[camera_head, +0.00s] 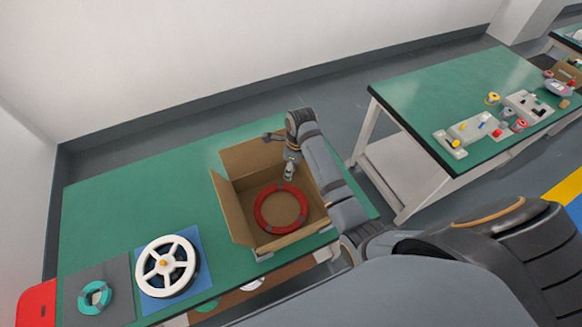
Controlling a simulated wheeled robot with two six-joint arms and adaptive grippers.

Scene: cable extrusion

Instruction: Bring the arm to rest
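A red cable coil (259,206) lies flat in an open cardboard box (248,156) on the green table. The coil has small grey bands. My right arm comes in from the right and reaches over the box's right side. My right gripper (288,172) points down over the back part of the box, near the coil's far edge. It is too small to tell whether its fingers are open, or whether they touch the coil. My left gripper is not in view.
On the left of the green table (110,205) are a white wheel (167,266) on a blue mat and a teal coil (95,297) on a dark mat. A red object (36,303) sits at bottom left. A second table (430,90) with parts stands right.

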